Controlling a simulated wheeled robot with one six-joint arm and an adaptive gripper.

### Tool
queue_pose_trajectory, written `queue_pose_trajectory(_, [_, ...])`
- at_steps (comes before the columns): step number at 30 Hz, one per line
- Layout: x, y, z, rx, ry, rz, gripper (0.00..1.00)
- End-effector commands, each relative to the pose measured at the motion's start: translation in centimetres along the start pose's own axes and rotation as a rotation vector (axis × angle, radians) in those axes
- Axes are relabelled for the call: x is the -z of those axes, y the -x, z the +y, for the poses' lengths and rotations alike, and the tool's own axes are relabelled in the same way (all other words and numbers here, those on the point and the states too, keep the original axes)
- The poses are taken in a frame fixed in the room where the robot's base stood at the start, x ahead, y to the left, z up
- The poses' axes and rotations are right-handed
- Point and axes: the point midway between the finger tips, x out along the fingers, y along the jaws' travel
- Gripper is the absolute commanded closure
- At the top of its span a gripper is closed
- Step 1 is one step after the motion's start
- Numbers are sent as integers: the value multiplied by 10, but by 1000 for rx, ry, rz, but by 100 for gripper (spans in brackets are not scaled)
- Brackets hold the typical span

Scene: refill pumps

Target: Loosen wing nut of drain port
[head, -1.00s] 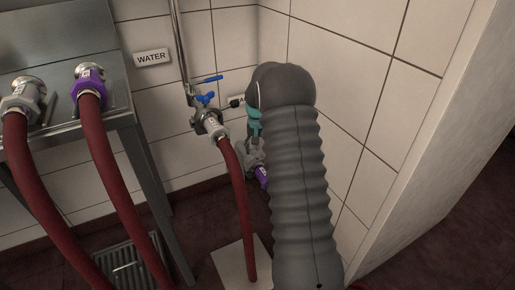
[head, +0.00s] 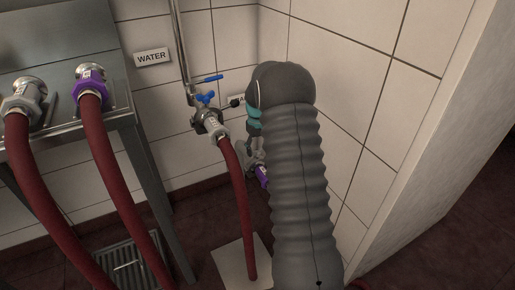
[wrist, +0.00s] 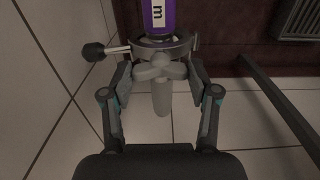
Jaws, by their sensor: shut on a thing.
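In the wrist view, the grey wing nut (wrist: 160,69) sits on the clamp ring of the drain port (wrist: 180,47), with a pale rounded stem pointing down from it. My gripper (wrist: 159,79) has one finger on each side of the nut and is shut on it. A purple coupling marked "m" (wrist: 157,14) lies above the clamp. In the head view, my gripper (head: 254,125) shows only partly beside my grey arm, which hides the nut and most of the port. The purple coupling (head: 262,176) shows at the arm's left edge.
A lever with a black knob (wrist: 94,51) sticks out left of the port. The water tap (head: 207,98) with blue handles and a red hose (head: 240,205) stands left of my arm. Tiled walls are close behind and right. A steel table (head: 125,110) stands left.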

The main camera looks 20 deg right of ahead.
Motion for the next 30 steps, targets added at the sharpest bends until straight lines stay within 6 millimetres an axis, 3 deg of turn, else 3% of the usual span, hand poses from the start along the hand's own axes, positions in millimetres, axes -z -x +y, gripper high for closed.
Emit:
queue_pose_trajectory(10, [-1, -2, -1, 1, 4, -5, 75])
queue_pose_trajectory(11, [-1, -2, -1, 1, 4, -5, 32])
queue_pose_trajectory(13, [-1, -2, -1, 1, 3, -4, 15])
queue_pose_trajectory(24, [0, 2, 0, 0, 2, 0, 15])
queue_pose_trajectory(30, [1, 25, 0, -1, 2, 3, 15])
